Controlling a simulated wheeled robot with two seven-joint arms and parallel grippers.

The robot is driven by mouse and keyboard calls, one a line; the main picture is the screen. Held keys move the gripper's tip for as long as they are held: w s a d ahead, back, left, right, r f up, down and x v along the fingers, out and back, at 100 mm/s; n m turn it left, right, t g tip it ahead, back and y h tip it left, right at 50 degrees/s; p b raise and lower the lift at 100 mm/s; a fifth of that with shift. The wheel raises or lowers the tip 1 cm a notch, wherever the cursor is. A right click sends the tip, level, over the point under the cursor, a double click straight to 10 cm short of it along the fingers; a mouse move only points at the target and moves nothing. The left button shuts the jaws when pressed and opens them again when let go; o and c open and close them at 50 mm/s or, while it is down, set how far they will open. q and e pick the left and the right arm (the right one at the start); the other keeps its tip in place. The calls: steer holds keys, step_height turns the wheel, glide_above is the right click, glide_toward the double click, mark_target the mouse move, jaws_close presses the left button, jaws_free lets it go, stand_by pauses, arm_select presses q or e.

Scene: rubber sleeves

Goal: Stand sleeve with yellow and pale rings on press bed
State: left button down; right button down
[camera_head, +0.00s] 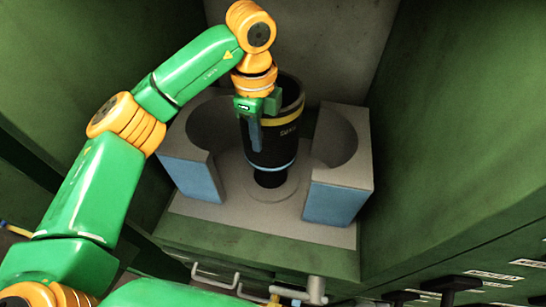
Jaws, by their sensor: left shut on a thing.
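A black sleeve (276,145) with a yellow ring near its top and a pale blue ring near its bottom is roughly upright between two curved grey blocks. My left gripper (256,137) is shut on the sleeve's wall at the near left side, with a finger down its outside. The press bed (235,184) is a grey plate with a round raised disc under the sleeve. A narrower dark shape shows between sleeve and disc; I cannot tell if the sleeve touches the bed. My right gripper is not in view.
The left curved block (190,178) and right curved block (338,200), both blue-faced, stand close on either side of the sleeve. Green walls (455,110) enclose the bay left and right. Grey handles (215,275) lie below the bed's front edge.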

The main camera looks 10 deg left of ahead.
arm_select(q)
step_height(320, 180, down, 9)
steer(key=p, duration=0.1)
steer(key=shift+s+f+p, duration=0.15)
steer(key=shift+s+p, duration=0.2)
steer(key=shift+f, duration=0.1)
steer(key=c, duration=1)
jaws_free()
steer(key=shift+s, duration=0.15)
steer(key=shift+o, duration=0.2)
